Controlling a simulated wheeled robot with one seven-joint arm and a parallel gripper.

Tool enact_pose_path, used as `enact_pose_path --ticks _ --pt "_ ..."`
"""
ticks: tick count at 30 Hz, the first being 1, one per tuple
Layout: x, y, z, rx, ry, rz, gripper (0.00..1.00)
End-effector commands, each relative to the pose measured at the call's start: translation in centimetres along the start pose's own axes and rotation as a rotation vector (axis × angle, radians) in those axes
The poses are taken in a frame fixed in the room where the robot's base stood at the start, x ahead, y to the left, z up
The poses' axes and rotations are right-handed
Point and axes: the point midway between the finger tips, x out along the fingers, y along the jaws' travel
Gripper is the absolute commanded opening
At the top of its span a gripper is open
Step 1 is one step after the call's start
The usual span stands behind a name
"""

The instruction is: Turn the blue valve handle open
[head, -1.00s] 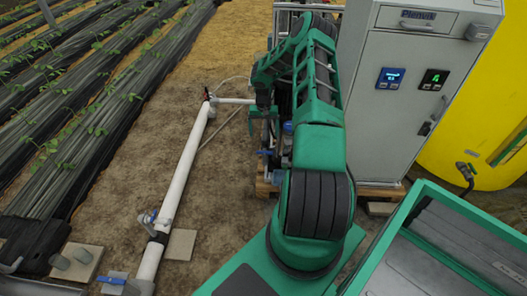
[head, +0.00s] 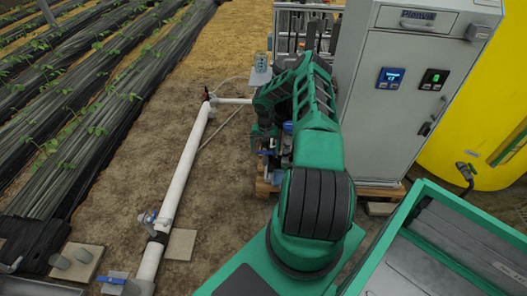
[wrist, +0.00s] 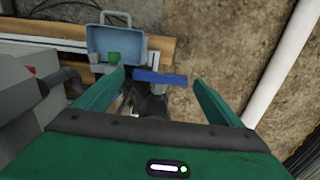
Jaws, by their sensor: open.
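The blue valve handle (wrist: 160,77) shows in the wrist view as a short flat bar lying crosswise above a dark valve body (wrist: 150,103). My gripper (wrist: 157,76) is open, with one green finger to the left of the handle and the other to its right. The handle appears between the fingertips in the picture; I cannot tell how far below them it is, and no contact shows. In the head view a small blue handle (head: 265,153) shows left of my arm at the skid. My arm hides most of the gripper and skid there.
A blue-grey open box (wrist: 115,42) stands beyond the left finger. A grey cabinet (head: 400,110) stands right of my arm, before a yellow tank (head: 470,140).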

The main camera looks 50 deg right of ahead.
Motion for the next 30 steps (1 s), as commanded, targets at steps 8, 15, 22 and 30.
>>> enact_pose_path --ticks 8,15,22,30 --pt "0.69 -0.03 -0.01 -0.001 0.0 0.0 0.89" --pt "0.67 -0.03 -0.01 -0.001 0.001 0.0 0.65" --pt "0.66 -0.05 -0.02 -0.001 0.001 0.002 0.48" --pt "0.64 -0.33 -0.06 -0.005 0.002 0.054 0.48"
